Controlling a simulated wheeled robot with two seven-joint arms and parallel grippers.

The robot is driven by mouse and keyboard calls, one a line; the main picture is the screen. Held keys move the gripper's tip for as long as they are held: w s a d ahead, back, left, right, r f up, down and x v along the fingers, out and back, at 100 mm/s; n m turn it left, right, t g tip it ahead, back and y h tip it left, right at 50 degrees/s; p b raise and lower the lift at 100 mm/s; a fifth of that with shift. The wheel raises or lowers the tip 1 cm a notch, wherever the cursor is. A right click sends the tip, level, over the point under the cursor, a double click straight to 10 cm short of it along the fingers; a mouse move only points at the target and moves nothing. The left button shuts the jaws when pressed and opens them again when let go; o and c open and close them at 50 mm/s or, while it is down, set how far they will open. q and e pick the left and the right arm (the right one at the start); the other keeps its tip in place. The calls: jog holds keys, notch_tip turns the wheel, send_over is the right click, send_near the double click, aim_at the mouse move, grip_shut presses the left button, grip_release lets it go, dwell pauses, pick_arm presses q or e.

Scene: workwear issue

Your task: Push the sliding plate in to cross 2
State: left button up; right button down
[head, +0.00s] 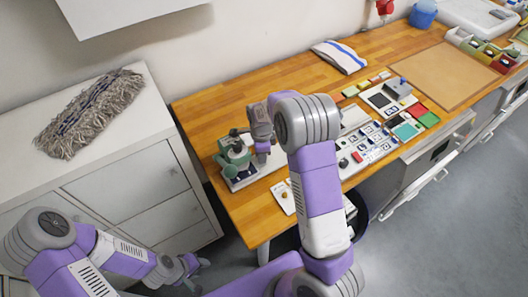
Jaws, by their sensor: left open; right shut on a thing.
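A small green press-like device (236,152) stands near the left end of the wooden table, on a pale base (243,181). My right gripper (262,157) points down just right of it. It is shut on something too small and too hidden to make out. A light flat strip beside the device may be the sliding plate, but I cannot tell for sure. My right forearm hides part of this area. No cross mark can be read here. My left gripper (192,272) is open and empty, low at the left over the floor, away from the table.
A white card (284,197) lies at the table's front edge. A white panel of buttons and tiles (373,144) lies to the right, partly behind my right arm. A white cabinet (130,165) with a grey mop head (90,112) stands left. The table's back left is clear.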

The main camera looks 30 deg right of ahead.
jog(key=c, duration=0.9)
grip_release()
jog(key=shift+a, duration=0.35)
jog(key=shift+o, duration=0.2)
jog(key=shift+d, duration=0.1)
jog(key=shift+r, duration=0.1)
notch_tip(320, 180, up, 7)
jog(key=shift+r+p, duration=0.2)
jog(key=shift+p, duration=0.1)
jog(key=shift+r, duration=0.1)
